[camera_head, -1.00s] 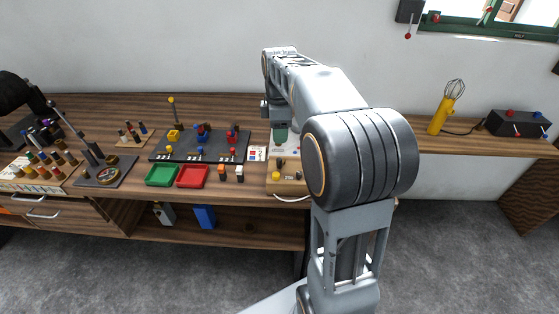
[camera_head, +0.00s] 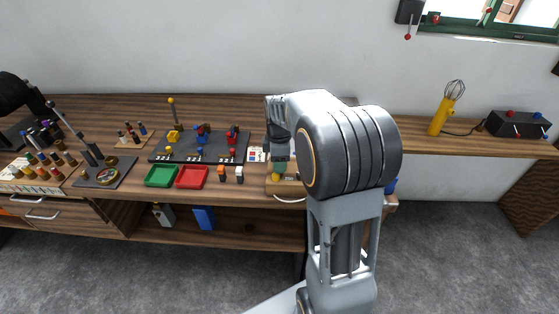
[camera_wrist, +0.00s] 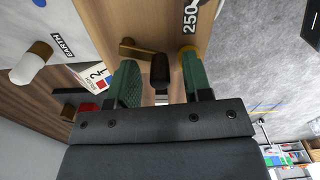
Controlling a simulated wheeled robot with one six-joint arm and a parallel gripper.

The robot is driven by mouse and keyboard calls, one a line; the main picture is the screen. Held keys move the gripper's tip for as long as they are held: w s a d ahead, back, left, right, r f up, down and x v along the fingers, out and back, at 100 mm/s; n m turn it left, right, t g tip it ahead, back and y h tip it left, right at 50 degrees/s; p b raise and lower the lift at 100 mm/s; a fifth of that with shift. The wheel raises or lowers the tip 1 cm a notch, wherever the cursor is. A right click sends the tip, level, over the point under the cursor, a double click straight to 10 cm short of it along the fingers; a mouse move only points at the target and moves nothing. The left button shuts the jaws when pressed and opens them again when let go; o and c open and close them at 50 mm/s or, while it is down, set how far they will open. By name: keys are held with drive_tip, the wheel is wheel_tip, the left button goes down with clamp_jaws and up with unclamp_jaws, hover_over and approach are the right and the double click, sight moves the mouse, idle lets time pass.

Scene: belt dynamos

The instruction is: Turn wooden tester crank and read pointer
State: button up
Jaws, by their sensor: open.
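The wooden tester (camera_head: 287,188) stands at the bench's front edge in the head view, mostly hidden behind my arm. In the wrist view its light wooden face (camera_wrist: 155,20) carries a "250" label. A dark crank knob (camera_wrist: 159,70) on a brass crank arm (camera_wrist: 134,49) stands out from it. My gripper (camera_wrist: 160,78) is open, its green fingers on either side of the knob, with gaps showing. A yellow part (camera_wrist: 187,49) shows behind the right finger. The pointer is not visible.
Left of the tester are an orange and a white block (camera_head: 239,174), a red tray (camera_head: 193,177), a green tray (camera_head: 161,175) and a dark board (camera_head: 165,148) with small dynamos. A yellow whisk device (camera_head: 440,116) stands at the right.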

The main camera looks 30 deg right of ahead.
clamp_jaws()
idle(0.3)
drive_tip(key=m, duration=0.1)
drive_tip(key=w+m, duration=0.1)
drive_tip(key=m, duration=0.1)
drive_tip(key=m+p, duration=0.1)
drive_tip(key=m, duration=0.1)
drive_tip(key=shift+w+a+r, duration=0.1)
drive_tip(key=shift+w+a, duration=0.1)
drive_tip(key=shift+a, duration=0.15)
drive_tip(key=m, duration=0.2)
drive_tip(key=w+m+p, duration=0.1)
drive_tip(key=m, duration=0.1)
drive_tip(key=shift+w+m, duration=0.15)
drive_tip(key=shift+m, duration=0.25)
drive_tip(key=m, duration=0.2)
drive_tip(key=w+m, duration=0.1)
drive_tip(key=m, duration=0.1)
drive_tip(key=m+p, duration=0.1)
drive_tip(key=m, duration=0.1)
drive_tip(key=shift+w+d, duration=0.35)
drive_tip(key=m, duration=0.2)
drive_tip(key=d+m, duration=0.1)
drive_tip(key=w+m, duration=0.1)
drive_tip(key=m, duration=0.1)
drive_tip(key=shift+d+m+p, duration=0.15)
drive_tip(key=shift+m+p, duration=0.15)
drive_tip(key=shift+p, duration=0.05)
drive_tip(key=shift+m, duration=0.3)
